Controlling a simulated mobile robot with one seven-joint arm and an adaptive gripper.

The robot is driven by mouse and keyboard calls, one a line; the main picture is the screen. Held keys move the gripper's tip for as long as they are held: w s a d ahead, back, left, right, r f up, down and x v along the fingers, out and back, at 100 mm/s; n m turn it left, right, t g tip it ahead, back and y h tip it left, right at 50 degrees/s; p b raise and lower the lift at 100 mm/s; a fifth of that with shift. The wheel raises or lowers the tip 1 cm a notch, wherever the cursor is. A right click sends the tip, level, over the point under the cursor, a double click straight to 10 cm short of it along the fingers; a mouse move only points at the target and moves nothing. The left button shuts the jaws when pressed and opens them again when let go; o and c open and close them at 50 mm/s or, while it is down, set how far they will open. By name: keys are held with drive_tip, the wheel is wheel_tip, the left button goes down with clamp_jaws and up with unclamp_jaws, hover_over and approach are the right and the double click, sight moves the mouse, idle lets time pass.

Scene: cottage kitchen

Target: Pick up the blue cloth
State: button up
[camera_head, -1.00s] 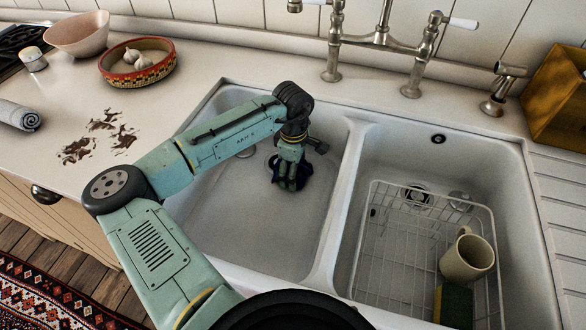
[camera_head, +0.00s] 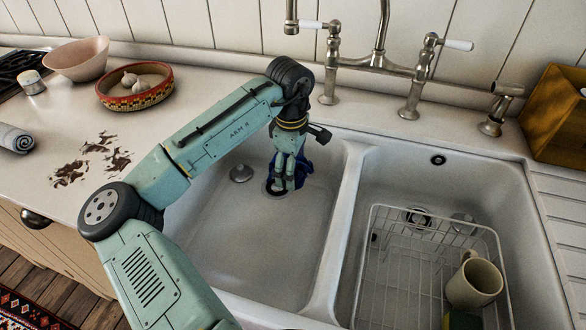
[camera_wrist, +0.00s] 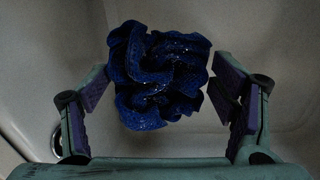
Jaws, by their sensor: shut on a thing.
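The dark blue cloth (camera_head: 303,168) is crumpled in my gripper, over the left basin of the white sink. My gripper (camera_head: 287,183) points down and is shut on the cloth. In the wrist view the bunched cloth (camera_wrist: 158,75) lies between the two purple-padded fingers of my gripper (camera_wrist: 160,90). In the head view my fingers hide part of the cloth.
The right basin holds a white wire rack (camera_head: 400,260) with a beige mug (camera_head: 474,282). The divider (camera_head: 345,220) separates the basins. Tall taps (camera_head: 380,65) stand behind. Dark stains (camera_head: 95,158), a garlic bowl (camera_head: 136,88) and a rolled grey cloth (camera_head: 15,139) lie left.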

drive_tip(key=shift+r+p, duration=1.4)
drive_tip(key=shift+r, duration=1.05)
drive_tip(key=shift+w+a+r, duration=0.15)
drive_tip(key=shift+w+r, duration=0.05)
drive_tip(key=shift+r, duration=0.5)
drive_tip(key=shift+w+a+r, duration=0.1)
drive_tip(key=shift+w+r, duration=0.1)
drive_tip(key=shift+r, duration=1.8)
wheel_tip(320, 180, up, 5)
hover_over(298, 168)
drive_tip(key=a, duration=0.1)
drive_tip(key=shift+w+f, duration=0.15)
drive_tip(key=shift+w, duration=0.15)
